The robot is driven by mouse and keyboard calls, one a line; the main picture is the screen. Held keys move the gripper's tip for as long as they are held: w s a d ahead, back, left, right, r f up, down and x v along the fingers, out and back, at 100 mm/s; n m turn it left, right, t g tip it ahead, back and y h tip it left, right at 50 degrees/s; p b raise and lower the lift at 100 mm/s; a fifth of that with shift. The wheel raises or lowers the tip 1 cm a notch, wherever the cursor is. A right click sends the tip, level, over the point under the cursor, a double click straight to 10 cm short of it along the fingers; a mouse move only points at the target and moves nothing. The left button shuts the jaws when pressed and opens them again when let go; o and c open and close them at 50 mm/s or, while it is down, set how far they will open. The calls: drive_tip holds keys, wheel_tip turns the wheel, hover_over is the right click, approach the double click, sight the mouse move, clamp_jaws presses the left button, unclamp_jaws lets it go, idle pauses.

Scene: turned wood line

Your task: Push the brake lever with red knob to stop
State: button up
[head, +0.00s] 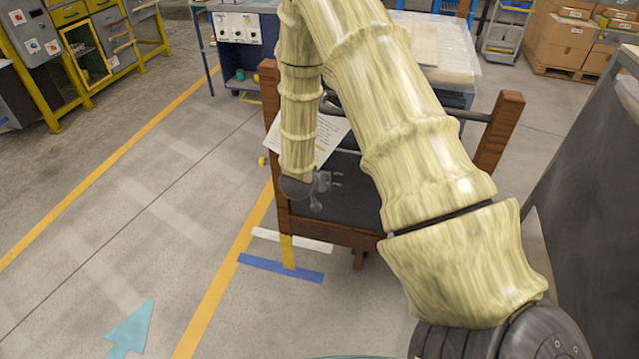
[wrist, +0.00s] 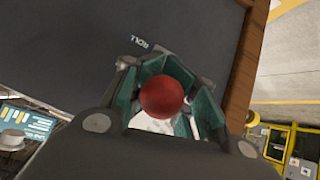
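In the wrist view the round red knob (wrist: 162,96) of the brake lever sits between the teal-padded fingers of my gripper (wrist: 168,88). The fingers are spread to both sides of the knob; whether a pad touches it I cannot tell. The lever's shaft is hidden. In the head view my gripper (head: 318,190) is in front of the dark panel (head: 350,200) of a wooden-framed stand, and neither knob nor lever can be made out there.
The stand's wooden posts (head: 498,130) rise on both sides of the panel. A white sheet (head: 335,135) lies at its top left. A dark board (head: 595,190) stands close on the right. The floor (head: 130,235) to the left is clear, with yellow and blue tape lines.

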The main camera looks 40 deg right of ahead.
drive_tip(key=shift+o, duration=1)
drive_tip(key=shift+w+d+r, duration=0.15)
drive_tip(key=shift+w+r, duration=0.3)
drive_tip(key=shift+r, duration=0.1)
drive_tip(key=shift+s, duration=0.2)
drive_tip(key=shift+f, duration=0.15)
drive_tip(key=shift+s+a, duration=0.15)
drive_tip(key=shift+a, duration=0.15)
drive_tip(key=v, duration=1.2)
drive_tip(key=shift+d, duration=0.1)
